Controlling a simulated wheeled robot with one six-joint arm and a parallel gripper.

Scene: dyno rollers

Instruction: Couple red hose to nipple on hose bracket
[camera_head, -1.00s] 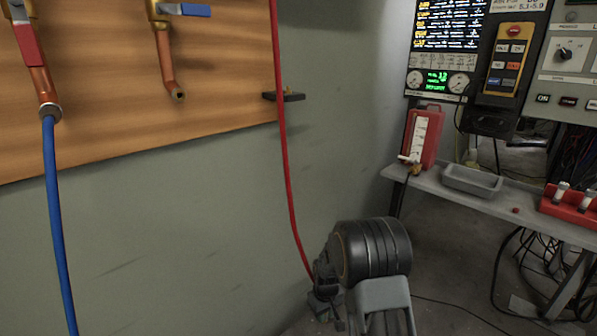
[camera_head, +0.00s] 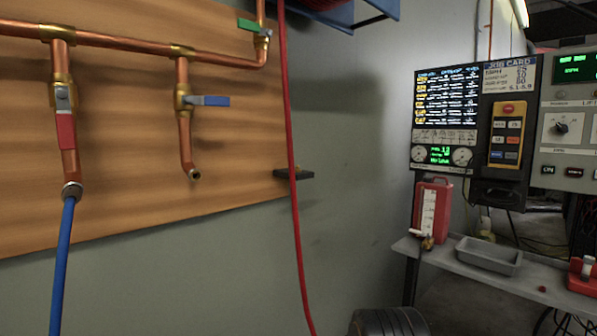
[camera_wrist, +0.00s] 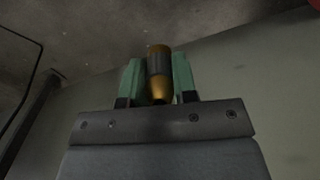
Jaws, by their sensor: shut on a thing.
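The red hose (camera_head: 296,215) hangs from above in the head view, runs down past the edge of the wooden board and leaves at the bottom. The small black hose bracket (camera_head: 310,174) sits at the board's right edge, partly behind the hose. Its nipple is too small to make out clearly. In the wrist view my gripper (camera_wrist: 157,80), with green finger pads, is shut on a brass hose coupling (camera_wrist: 159,52) with a dark band. The coupling points away from the jaws, clear of other things. My gripper is below the head view.
A blue hose (camera_head: 62,265) hangs from a copper pipe with a red-handled valve. A second copper outlet (camera_head: 187,150) has a blue lever. A bench (camera_head: 465,262) on the right holds a red container (camera_head: 432,212) and a grey tray (camera_head: 488,255). The wall below the bracket is clear.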

